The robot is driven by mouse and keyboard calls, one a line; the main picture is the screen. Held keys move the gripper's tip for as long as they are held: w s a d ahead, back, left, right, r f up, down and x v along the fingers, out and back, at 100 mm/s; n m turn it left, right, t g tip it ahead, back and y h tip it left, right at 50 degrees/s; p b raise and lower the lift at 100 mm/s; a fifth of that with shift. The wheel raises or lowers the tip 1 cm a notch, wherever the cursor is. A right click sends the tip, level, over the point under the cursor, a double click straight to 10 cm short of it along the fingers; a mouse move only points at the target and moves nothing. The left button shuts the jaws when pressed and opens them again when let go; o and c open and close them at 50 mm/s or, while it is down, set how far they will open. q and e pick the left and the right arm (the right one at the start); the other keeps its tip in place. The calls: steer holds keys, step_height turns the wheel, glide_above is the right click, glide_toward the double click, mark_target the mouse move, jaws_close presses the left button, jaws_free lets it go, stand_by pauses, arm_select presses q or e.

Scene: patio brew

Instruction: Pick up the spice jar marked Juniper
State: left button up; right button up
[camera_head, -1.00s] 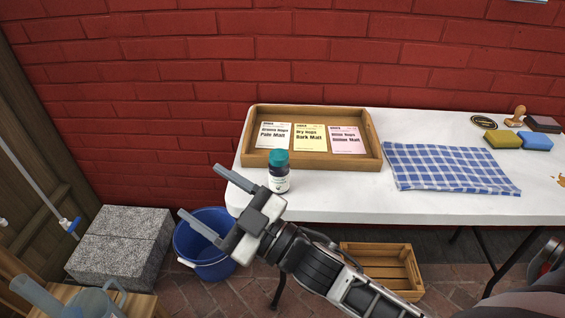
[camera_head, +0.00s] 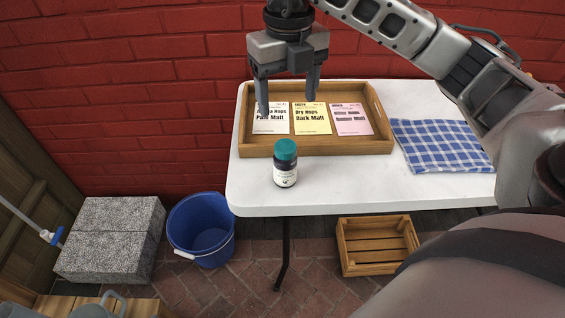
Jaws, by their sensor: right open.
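A small dark spice jar (camera_head: 285,163) with a teal lid and a white label stands upright on the white table, just in front of the wooden tray. Its label is too small to read. My right gripper (camera_head: 288,108) is open and empty, pointing down above the tray's left part, behind and above the jar. Its fingers are apart from the jar. My left gripper is not in view.
The wooden tray (camera_head: 336,147) holds three cards in white, yellow and pink. A blue checked cloth (camera_head: 440,146) lies to its right. The white table (camera_head: 250,195) is clear left of the jar. A blue bucket (camera_head: 201,230), grey blocks (camera_head: 110,240) and a wooden crate (camera_head: 377,262) stand on the floor.

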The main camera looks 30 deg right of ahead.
mark_target(285, 145)
step_height(285, 145, down, 14)
steer(key=shift+a+f+p, duration=0.1)
steer(key=shift+a+p, duration=0.05)
steer(key=shift+p, duration=0.2)
steer(key=c, duration=1.1)
